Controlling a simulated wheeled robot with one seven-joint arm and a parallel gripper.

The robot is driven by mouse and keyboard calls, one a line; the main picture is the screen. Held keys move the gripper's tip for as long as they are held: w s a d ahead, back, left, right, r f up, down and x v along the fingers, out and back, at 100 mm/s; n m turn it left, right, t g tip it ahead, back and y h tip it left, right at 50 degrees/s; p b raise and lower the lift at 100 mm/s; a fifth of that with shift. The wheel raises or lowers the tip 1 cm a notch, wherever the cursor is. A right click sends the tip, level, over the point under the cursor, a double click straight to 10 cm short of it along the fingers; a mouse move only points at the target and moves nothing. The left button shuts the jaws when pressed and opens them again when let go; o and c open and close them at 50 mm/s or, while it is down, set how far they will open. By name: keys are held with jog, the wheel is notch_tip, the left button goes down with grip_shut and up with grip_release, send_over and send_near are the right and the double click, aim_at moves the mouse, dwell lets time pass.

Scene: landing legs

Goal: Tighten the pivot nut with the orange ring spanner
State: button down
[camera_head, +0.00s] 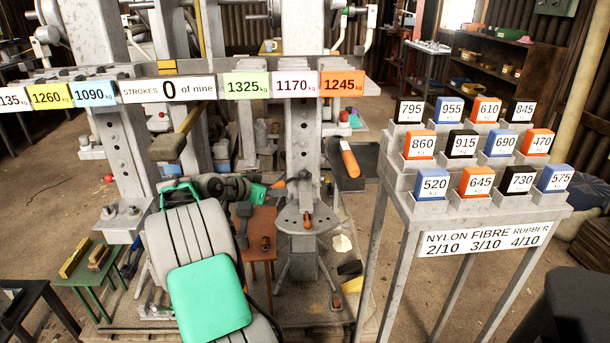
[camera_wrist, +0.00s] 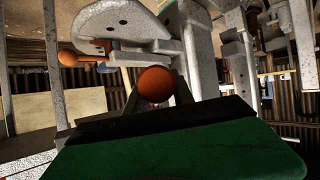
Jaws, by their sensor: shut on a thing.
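My gripper (camera_head: 262,190) is at the middle of the head view, left of a grey upright leg. It is shut on an orange piece (camera_head: 278,184), which I take to be the orange ring spanner; only a small part shows. In the wrist view the green and black gripper (camera_wrist: 170,120) fills the bottom, and a round orange end (camera_wrist: 155,83) shows just beyond its edge. The spanner's ring is not clear in either view. A grey plate (camera_head: 290,217) on the leg carries a small orange-brown part (camera_head: 307,222). I cannot make out the pivot nut for certain.
An orange handle (camera_head: 350,160) sticks out right of the leg. A grey stepped rack (camera_head: 400,183) of numbered blocks stands at the right. A label rail (camera_head: 215,68) crosses above. A small green table (camera_head: 95,275) stands lower left, and a brown stool (camera_head: 262,235) is below my gripper.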

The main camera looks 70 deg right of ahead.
jog(key=shift+w+p, duration=0.25)
jog(key=shift+p, duration=0.05)
jog(key=shift+f, duration=0.2)
jog(key=shift+s+f+b, duration=0.1)
jog(key=shift+s+b, duration=0.1)
jog(key=shift+b, duration=0.25)
dwell(0.5)
jog(key=c, duration=1.5)
grip_release()
jog(key=shift+n, duration=0.3)
jog(key=shift+o, duration=0.8)
jog(key=shift+f, duration=0.1)
jog(key=o, duration=0.3)
jog(key=shift+r, duration=0.2)
